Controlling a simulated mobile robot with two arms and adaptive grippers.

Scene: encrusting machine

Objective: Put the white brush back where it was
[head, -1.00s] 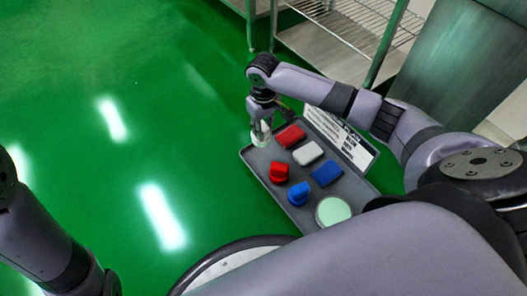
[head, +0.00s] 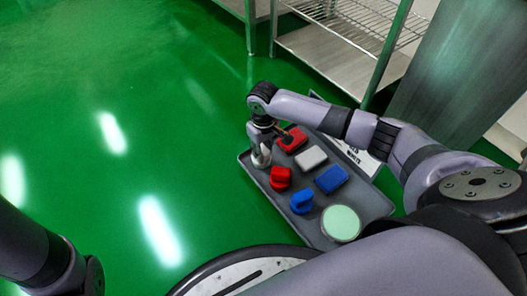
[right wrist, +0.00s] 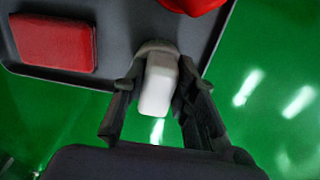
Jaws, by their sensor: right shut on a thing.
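My right gripper (head: 261,160) is over the far left part of a grey tray (head: 248,163) in the head view. In the right wrist view, my right gripper (right wrist: 158,95) is shut on the white brush (right wrist: 160,84), which sits between its two fingers near the tray's edge. In the head view the brush is mostly hidden by the fingers, and I cannot tell whether it touches the tray. A red brush (head: 280,178) and a blue brush (head: 301,197) stand on the tray closer to me. My left gripper is out of view.
The tray also holds a red block (head: 292,139), a white block (head: 310,157), a blue block (head: 331,179) and a pale green disc (head: 341,223). A printed sign (head: 359,153) stands along its far side. A metal wire shelf (head: 355,28) is behind. Green floor lies clear at left.

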